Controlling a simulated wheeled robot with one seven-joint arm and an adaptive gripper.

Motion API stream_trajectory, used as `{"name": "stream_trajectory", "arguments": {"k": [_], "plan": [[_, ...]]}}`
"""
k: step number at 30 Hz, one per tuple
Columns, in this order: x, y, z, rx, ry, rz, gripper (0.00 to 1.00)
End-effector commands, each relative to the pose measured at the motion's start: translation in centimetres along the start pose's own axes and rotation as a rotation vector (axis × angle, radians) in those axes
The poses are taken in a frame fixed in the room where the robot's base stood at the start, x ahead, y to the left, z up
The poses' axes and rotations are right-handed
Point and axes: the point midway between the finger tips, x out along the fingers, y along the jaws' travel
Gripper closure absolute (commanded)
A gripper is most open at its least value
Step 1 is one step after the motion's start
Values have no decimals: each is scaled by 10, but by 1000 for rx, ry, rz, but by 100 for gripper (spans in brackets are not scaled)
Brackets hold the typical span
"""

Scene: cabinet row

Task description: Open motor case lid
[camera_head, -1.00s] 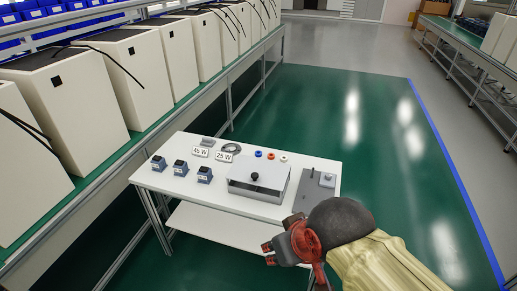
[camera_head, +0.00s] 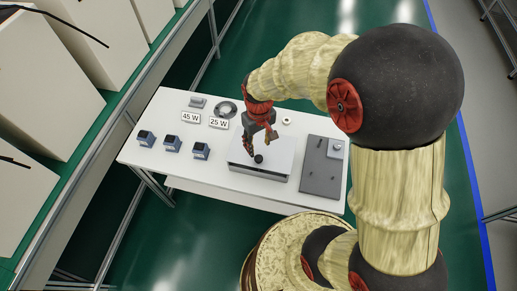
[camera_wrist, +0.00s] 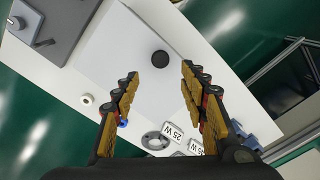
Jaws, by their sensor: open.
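The motor case is a low silver box with a light grey lid (camera_head: 275,152) on the white table. A round black knob (camera_head: 258,158) stands on the lid. The knob also shows in the wrist view (camera_wrist: 160,58), beyond my fingertips and roughly centred between them. My gripper (camera_head: 250,152) is over the lid near the knob, pointing down. In the wrist view my gripper (camera_wrist: 159,82) is open, with its two padded fingers wide apart and nothing between them. In the head view my gripper hides part of the lid's left side.
On the table (camera_head: 225,172) are several small blue-black blocks (camera_head: 172,142), "45 W" (camera_head: 190,117) and "25 W" (camera_head: 218,123) signs, a ring coil (camera_head: 227,108), a white ring (camera_head: 287,121) and a grey plate (camera_head: 322,168). The table's front left is clear.

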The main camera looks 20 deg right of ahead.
Motion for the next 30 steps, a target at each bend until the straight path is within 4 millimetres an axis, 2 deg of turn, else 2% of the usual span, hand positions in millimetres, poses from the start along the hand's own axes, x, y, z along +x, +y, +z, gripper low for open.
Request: {"name": "stream_trajectory", "arguments": {"k": [5,12,18,30], "plan": [[17,0,0,-4,-13,-2,57],[54,0,1,-4,-14,-2,57],[77,0,1,-4,-12,-2,57],[84,0,1,-4,-10,-2,57]]}}
